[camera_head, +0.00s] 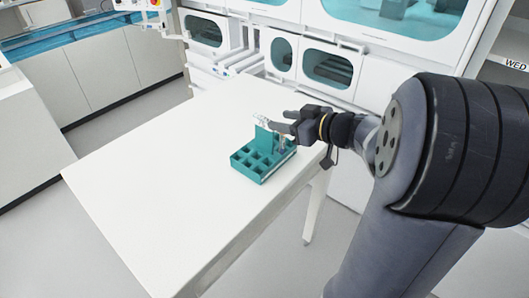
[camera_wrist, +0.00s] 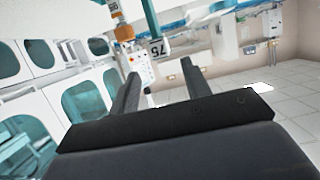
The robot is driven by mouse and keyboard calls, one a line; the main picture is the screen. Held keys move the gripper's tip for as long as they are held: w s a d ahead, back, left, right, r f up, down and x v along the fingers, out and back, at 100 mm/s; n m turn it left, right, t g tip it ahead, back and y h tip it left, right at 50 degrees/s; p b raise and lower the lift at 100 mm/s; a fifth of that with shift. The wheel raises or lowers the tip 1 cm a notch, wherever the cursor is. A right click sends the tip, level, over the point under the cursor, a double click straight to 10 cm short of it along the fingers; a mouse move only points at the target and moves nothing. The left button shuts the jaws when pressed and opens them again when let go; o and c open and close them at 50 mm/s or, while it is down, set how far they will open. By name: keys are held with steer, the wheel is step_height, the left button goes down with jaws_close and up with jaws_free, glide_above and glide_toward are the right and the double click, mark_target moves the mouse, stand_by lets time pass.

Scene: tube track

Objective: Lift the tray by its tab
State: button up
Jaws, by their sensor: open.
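A teal tray (camera_head: 241,165) with square compartments lies on the white table near its right edge. A flat teal tab (camera_head: 265,139) stands upright from it. My gripper (camera_head: 278,129) is at the upper part of the tab, reaching in from the right. Its fingers are apart; I cannot tell whether they touch the tab. In the wrist view my gripper (camera_wrist: 160,70) shows two dark fingers spread, with nothing clearly held. A teal strip (camera_wrist: 151,18) shows beyond them at the top; I cannot tell if it is the tab.
The white table (camera_head: 165,175) is clear to the left and front of the tray. White cabinets (camera_head: 285,35) with teal windows stand behind it.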

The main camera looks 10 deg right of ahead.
mark_target(259, 119)
steer(key=x, duration=0.3)
steer(key=shift+w+d+r, duration=0.1)
steer(key=shift+w+r, duration=0.1)
steer(key=shift+w, duration=0.05)
steer(key=shift+w+a+f+p, duration=0.35)
steer(key=shift+a+p, duration=0.2)
steer(key=shift+p, duration=0.1)
steer(key=shift+s+f+p+x, duration=0.15)
steer(key=shift+p+x, duration=0.3)
steer(key=shift+x, duration=0.6)
steer(key=shift+s+f+p+x, duration=0.1)
steer(key=shift+f+p+x, duration=0.25)
steer(key=shift+x, duration=0.75)
steer(key=shift+a+r, duration=0.1)
steer(key=shift+c, duration=0.4)
jaws_close()
